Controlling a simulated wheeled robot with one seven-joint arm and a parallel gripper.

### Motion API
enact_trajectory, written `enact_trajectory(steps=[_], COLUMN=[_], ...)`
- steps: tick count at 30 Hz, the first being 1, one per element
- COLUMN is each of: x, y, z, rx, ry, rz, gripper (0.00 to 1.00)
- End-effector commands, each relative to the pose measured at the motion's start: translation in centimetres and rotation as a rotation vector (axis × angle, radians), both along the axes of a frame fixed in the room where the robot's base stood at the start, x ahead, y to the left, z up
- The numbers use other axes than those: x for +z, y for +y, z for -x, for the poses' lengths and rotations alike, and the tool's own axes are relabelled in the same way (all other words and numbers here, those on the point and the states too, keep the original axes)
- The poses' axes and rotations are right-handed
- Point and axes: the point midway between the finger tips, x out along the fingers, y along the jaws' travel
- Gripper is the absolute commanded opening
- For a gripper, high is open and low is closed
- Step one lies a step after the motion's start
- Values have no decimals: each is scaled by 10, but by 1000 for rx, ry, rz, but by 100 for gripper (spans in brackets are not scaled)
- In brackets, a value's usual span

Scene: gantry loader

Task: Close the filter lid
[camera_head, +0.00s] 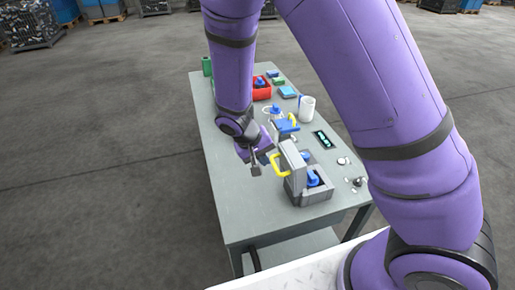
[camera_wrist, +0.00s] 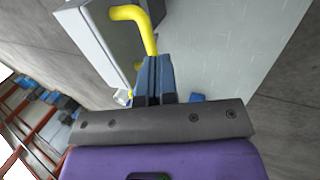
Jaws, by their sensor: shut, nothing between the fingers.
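The filter lid (camera_head: 293,160) is a grey slab standing upright on the left side of a grey housing (camera_head: 318,195), so the housing is open on top. A blue part (camera_head: 314,178) shows inside the housing. A yellow handle (camera_head: 280,165) sticks out from the lid's left face. In the wrist view the lid (camera_wrist: 92,35) is at upper left, with its yellow handle (camera_wrist: 143,22) reaching down close to the fingertips. My gripper (camera_head: 255,172) is shut and empty, just left of the handle; its fingers (camera_wrist: 153,70) show together in the wrist view. I cannot tell whether they touch the handle.
The grey table (camera_head: 240,205) has free room at its front left. Behind the housing stand a blue part with a yellow handle (camera_head: 293,120), a dark display (camera_head: 323,139), a white mug (camera_head: 306,108) and a red bin (camera_head: 262,94). Small knobs (camera_head: 357,181) sit to the right.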

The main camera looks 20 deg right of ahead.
Motion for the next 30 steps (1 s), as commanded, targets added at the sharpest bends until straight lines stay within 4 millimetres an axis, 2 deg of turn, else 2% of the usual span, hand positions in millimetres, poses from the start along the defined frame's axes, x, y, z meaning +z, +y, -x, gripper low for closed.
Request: enact_trajectory(steps=[3, 6, 12, 30], x=[-17, -12, -9, -8], y=[-11, -26, -43, -48], z=[1, 0, 0, -2], rx=[-2, -3, 0, -2], ry=[2, 0, 0, -1], rz=[2, 0, 0, -9], gripper=[0, 0, 0, 0])
